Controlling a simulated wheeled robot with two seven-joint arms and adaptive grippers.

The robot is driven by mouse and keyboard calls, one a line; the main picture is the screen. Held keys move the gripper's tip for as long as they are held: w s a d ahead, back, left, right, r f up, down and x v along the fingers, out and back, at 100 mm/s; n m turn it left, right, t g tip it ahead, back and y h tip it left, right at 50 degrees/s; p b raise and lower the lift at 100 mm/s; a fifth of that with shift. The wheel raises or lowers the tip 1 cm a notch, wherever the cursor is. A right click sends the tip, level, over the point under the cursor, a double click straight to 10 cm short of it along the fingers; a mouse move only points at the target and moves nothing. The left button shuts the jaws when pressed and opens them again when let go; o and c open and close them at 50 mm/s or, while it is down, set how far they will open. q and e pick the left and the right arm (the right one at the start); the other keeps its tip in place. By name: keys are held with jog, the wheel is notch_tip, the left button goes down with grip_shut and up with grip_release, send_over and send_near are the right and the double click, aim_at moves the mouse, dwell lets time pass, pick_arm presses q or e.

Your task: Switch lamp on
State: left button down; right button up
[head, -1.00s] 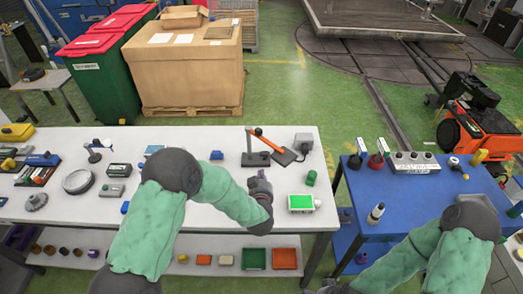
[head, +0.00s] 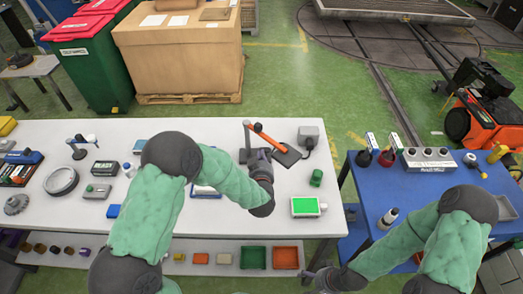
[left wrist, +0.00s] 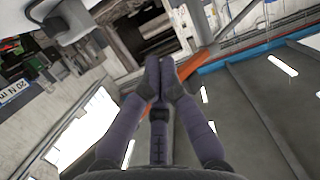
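A lever device with a long orange handle (head: 271,136) and a dark base stands on the white table, in front of my left arm's hand. My left gripper (head: 258,154) is just in front of the handle, fingers pointing at the device. In the left wrist view the fingertips (left wrist: 160,68) are together, and the orange bar (left wrist: 200,66) runs behind them; I cannot tell whether they touch it. No lit lamp can be made out; a small dark stand with a white head (head: 88,139) is at the table's left. My right gripper (head: 322,276) is low at the bottom, its fingers unclear.
A grey box (head: 308,134) with a cable stands right of the lever. A green-screened device (head: 308,206) and a green cylinder (head: 316,178) lie to the right. A blue table (head: 375,205) with bottles and a switch box (head: 430,159) is across a gap.

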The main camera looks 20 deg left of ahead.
pick_arm(q)
jog(key=f+b, duration=0.1)
jog(key=f, duration=0.1)
jog(key=f+b, duration=0.1)
jog(key=b, duration=0.1)
jog(key=f+b, duration=0.2)
jog(key=shift+w+a+f, duration=0.1)
jog(key=shift+w+f, duration=0.25)
jog(key=b+x, duration=0.1)
jog(key=x, duration=0.9)
jog(key=shift+b, duration=0.3)
